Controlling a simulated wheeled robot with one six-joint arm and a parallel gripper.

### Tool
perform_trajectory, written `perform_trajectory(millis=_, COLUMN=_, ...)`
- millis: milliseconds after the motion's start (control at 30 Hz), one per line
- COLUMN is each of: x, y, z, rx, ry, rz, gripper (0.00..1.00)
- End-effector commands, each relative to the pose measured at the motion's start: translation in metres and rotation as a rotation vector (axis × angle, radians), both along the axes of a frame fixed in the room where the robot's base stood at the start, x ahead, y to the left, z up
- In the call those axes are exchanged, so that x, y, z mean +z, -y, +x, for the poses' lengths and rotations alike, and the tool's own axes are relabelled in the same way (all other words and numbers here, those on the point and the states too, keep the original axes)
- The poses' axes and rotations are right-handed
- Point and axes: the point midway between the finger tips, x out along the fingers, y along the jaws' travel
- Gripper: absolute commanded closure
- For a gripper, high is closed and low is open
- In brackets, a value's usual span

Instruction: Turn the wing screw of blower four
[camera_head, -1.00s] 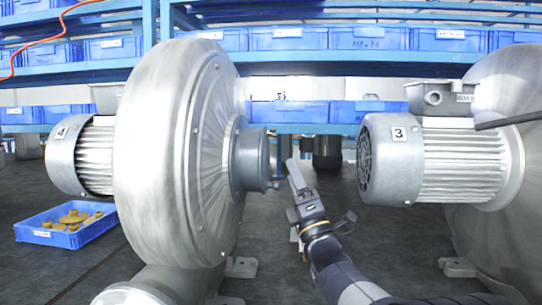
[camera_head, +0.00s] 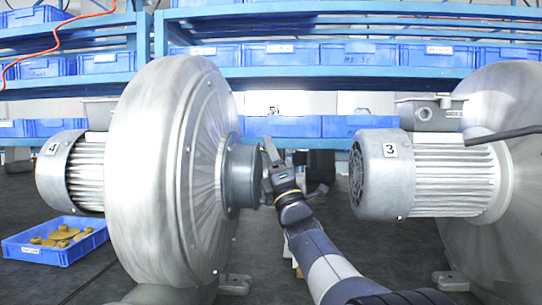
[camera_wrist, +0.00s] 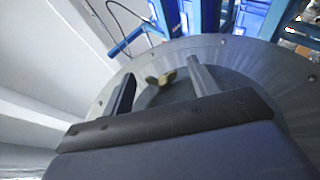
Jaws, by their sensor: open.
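Blower four (camera_head: 150,170) stands at the left in the head view, with a "4" label on its motor (camera_head: 85,172). Its dark round inlet (camera_head: 240,175) faces right. In the wrist view, a small brass wing screw (camera_wrist: 160,77) shows on the dark round face of the blower, between my two fingers. My gripper (camera_wrist: 161,69) is open around the line to the screw; whether the fingers reach beside it, I cannot tell. In the head view my gripper (camera_head: 270,158) is at the right side of the inlet, and the screw is hidden there.
Blower three's motor (camera_head: 440,172) stands to the right, with a free gap between it and my arm. A blue crate with yellow parts (camera_head: 57,243) is on the floor at the left. Blue shelves with bins (camera_head: 360,53) stand behind.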

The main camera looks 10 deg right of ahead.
Motion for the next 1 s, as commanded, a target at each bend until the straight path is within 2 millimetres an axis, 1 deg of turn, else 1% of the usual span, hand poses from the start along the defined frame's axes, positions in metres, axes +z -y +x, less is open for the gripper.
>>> perform_trajectory(millis=233, x=0.0, y=-0.0002, z=0.0004, rx=0.0, ry=-0.001, rz=0.001, gripper=0.43)
perform_trajectory(millis=767, x=-0.0001, y=-0.0002, z=0.0002, rx=0.0, ry=-0.001, rz=0.0, gripper=0.86)
perform_trajectory(millis=1000, x=0.0009, y=-0.0003, z=-0.0001, rx=0.0, ry=-0.017, rz=0.006, gripper=0.87)
